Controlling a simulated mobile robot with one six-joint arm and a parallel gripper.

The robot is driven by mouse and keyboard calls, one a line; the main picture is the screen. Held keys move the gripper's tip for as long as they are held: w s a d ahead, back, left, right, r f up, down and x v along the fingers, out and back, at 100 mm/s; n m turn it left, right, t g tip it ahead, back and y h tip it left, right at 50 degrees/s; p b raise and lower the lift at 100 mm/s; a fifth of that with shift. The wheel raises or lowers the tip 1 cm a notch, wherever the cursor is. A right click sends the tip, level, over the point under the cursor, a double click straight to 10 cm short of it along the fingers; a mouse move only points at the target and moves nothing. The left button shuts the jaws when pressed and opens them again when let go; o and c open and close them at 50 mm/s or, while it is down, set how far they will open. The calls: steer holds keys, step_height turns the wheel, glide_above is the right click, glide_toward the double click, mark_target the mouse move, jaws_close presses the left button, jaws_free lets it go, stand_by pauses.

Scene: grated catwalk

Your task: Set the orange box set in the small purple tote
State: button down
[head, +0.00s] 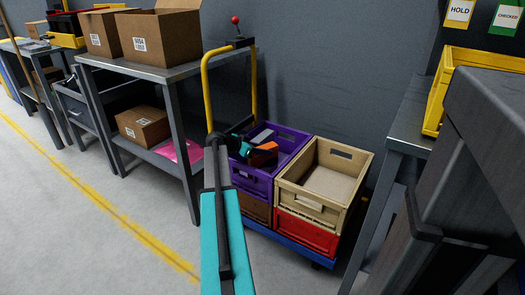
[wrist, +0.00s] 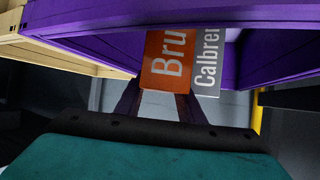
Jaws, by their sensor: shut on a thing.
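The purple tote (head: 296,141) stands on top of a brown tote, its open top facing up. The orange box (head: 264,154) is at the tote's opening, near its left side; I cannot tell how far below the rim it reaches. In the wrist view the orange box (wrist: 166,62) shows the letters "Bru", with purple tote walls (wrist: 265,52) around it. My gripper (head: 250,152) is shut on the orange box; its fingers (wrist: 160,100) also show in the wrist view. A grey box (wrist: 207,62) lettered "Calbre" is close beside it, and appears inside the tote.
A beige tote (head: 353,162) on a red tote (head: 306,233) adjoins the purple stack on the right. A blue trolley with a yellow handle (head: 205,95) carries them. A grey shelf table (head: 185,70) with cardboard boxes stands left, another bench (head: 410,130) right.

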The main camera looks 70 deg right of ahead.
steer(key=shift+f, duration=0.1)
steer(key=c, duration=1.5)
jaws_free()
steer(key=shift+o, duration=0.2)
steer(key=shift+w+a+r, duration=0.1)
steer(key=shift+a+r, duration=0.05)
steer(key=shift+r, duration=0.1)
steer(key=p+v, duration=0.2)
steer(key=v, duration=0.9)
steer(key=shift+w+a+r+p, duration=0.1)
steer(key=shift+w+a+p, duration=0.1)
steer(key=shift+p, duration=0.15)
